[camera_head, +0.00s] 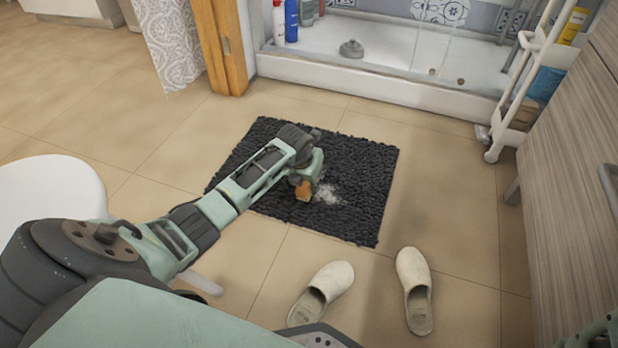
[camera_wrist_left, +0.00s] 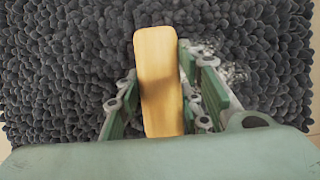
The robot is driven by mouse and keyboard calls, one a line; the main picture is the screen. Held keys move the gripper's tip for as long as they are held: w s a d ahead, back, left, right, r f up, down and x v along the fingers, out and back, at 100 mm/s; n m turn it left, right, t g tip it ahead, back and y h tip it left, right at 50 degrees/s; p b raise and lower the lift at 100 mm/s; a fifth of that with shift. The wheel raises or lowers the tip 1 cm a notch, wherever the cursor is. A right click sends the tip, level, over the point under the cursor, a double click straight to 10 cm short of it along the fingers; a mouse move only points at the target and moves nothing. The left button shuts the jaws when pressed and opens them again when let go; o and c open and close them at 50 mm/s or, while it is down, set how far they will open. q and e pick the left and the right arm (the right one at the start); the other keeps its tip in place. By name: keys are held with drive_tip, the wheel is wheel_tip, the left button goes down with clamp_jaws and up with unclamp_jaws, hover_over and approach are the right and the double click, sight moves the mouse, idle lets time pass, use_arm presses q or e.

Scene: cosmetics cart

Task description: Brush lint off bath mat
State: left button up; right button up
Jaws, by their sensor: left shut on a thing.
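The bath mat (camera_head: 362,170) is dark grey and shaggy, lying flat on the tiled floor; its pile fills most of the left wrist view (camera_wrist_left: 60,80). Whitish lint (camera_head: 328,193) lies on it near its middle, just right of my left gripper (camera_head: 306,186). In the left wrist view, the lint (camera_wrist_left: 236,72) shows partly behind the right finger. My left gripper (camera_wrist_left: 160,100) is shut on a wooden brush (camera_wrist_left: 158,75), whose tan back faces the camera. The brush (camera_head: 303,191) is low over the mat; its bristles are hidden, so contact is unclear. My right gripper is not seen.
Two pale slippers (camera_head: 330,283) (camera_head: 413,285) lie on the floor in front of the mat. A white round stool (camera_head: 50,190) is at left. A shower tray (camera_head: 380,70) with bottles is behind, and a white rack (camera_head: 515,100) and wooden cabinet (camera_head: 570,180) stand at right.

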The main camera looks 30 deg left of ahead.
use_arm(q)
drive_tip(key=shift+f+b, duration=0.95)
drive_tip(key=shift+f, duration=0.55)
idle(0.6)
drive_tip(key=shift+d, duration=0.1)
